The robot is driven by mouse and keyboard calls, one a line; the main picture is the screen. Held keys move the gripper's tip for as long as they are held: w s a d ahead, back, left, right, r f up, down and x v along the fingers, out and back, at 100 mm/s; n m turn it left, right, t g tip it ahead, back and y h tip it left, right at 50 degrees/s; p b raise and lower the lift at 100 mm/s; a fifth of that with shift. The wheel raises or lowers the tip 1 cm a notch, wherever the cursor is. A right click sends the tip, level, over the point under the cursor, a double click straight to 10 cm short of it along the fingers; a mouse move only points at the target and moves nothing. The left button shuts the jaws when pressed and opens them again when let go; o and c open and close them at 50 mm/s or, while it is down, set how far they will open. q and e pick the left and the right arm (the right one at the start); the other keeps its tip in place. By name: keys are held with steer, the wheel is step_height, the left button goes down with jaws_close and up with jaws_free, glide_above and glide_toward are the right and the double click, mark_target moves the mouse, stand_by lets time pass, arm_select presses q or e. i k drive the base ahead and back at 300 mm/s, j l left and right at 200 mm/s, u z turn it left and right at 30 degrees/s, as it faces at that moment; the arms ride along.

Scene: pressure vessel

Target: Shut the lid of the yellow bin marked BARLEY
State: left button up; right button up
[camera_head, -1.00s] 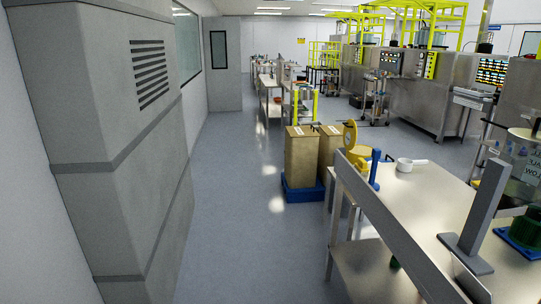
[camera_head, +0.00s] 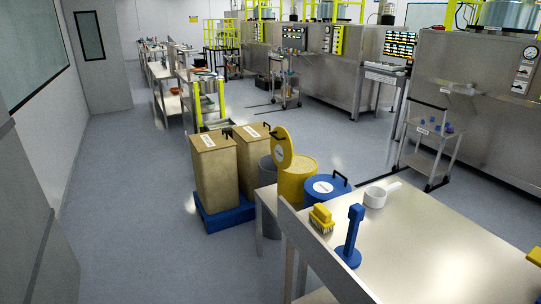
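A yellow bin (camera_head: 297,184) stands on the floor beyond the steel table, between a grey bin and a blue bin. Its mouth is open and pale, grainy contents show inside. Its yellow round lid (camera_head: 282,146) stands raised and tilted at the back left of the rim, with a white label and a dark handle. The label is too small to read, so I cannot confirm BARLEY. The bin's lower part is hidden behind the table and the blue bin. Neither of my grippers is in view.
The grey bin (camera_head: 267,188) and blue bin (camera_head: 325,187), its lid shut, flank it. Two tan boxes (camera_head: 214,170) stand on a blue pallet (camera_head: 222,218). The steel table (camera_head: 430,240) holds a yellow brush, a blue stand and a white scoop. Floor to the left is clear.

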mark_target(282, 148)
steer(key=i+j+u, duration=0.45)
steer(key=i, duration=0.3)
steer(key=i+j+u, duration=0.4)
steer(key=i, duration=0.45)
steer(key=i+l+z, duration=0.1)
steer(key=i+z, duration=0.7)
steer(key=z, duration=0.15)
steer(key=i+l+z, duration=0.25)
steer(key=i, duration=0.2)
steer(key=i+z, duration=0.25)
steer(key=i, duration=0.25)
